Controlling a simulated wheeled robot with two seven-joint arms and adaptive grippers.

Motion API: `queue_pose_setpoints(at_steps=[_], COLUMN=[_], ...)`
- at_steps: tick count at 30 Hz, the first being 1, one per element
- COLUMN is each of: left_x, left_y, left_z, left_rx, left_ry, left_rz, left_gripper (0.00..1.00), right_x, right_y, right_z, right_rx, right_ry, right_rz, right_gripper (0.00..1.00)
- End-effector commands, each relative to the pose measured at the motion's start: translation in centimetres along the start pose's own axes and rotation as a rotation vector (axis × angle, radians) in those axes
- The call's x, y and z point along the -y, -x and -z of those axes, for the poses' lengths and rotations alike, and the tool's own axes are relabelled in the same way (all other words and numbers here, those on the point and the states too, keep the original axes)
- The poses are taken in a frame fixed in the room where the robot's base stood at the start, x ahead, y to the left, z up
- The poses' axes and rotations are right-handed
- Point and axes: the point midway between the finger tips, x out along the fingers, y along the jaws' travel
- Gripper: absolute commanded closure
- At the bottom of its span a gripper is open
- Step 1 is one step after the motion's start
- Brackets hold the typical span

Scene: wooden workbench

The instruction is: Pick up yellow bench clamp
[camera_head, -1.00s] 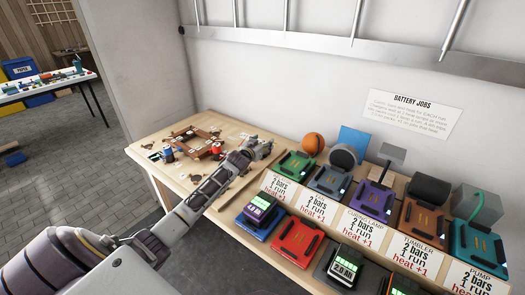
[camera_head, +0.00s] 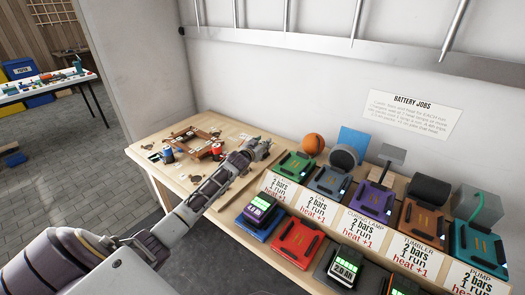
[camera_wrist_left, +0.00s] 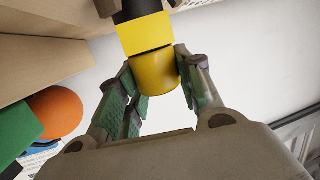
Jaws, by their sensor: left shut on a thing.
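The yellow bench clamp (camera_wrist_left: 158,72) shows in the left wrist view as a rounded yellow piece with a flat yellow block and a black part beyond it. My left gripper (camera_wrist_left: 154,84) has its green-padded fingers on either side of the yellow piece and is shut on it. In the head view my left gripper (camera_head: 260,147) is over the far part of the workbench, near the wall. The clamp cannot be made out there, hidden behind the gripper. My right gripper is in neither view.
A wooden frame with small parts (camera_head: 200,142) lies left of the gripper on the workbench (camera_head: 190,190). An orange ball (camera_head: 313,143) and a row of coloured battery docks with label cards stand to the right. The wall (camera_head: 240,85) is close behind.

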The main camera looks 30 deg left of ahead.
Motion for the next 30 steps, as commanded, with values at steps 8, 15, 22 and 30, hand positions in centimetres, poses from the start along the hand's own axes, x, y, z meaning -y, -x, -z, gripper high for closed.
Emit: queue_pose_setpoints(at_steps=[8, 15, 22, 30], left_x=[0.0, 0.0, 0.0, 0.1], left_y=[0.1, 0.5, 1.1, 1.8], left_z=[0.5, 2.6, 5.9, 9.2], left_rx=[-0.003, -0.005, -0.005, -0.004], left_ry=[0.000, 0.000, -0.001, -0.001], left_rz=[0.000, -0.001, 0.000, 0.001], left_gripper=[0.99, 0.99, 0.99, 0.99], right_x=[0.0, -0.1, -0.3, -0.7], right_y=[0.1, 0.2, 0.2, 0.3], right_z=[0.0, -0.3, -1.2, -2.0], right_rx=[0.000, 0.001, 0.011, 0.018], right_ry=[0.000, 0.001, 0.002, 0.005], right_rz=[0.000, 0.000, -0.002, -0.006], right_gripper=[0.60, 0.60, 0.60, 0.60])
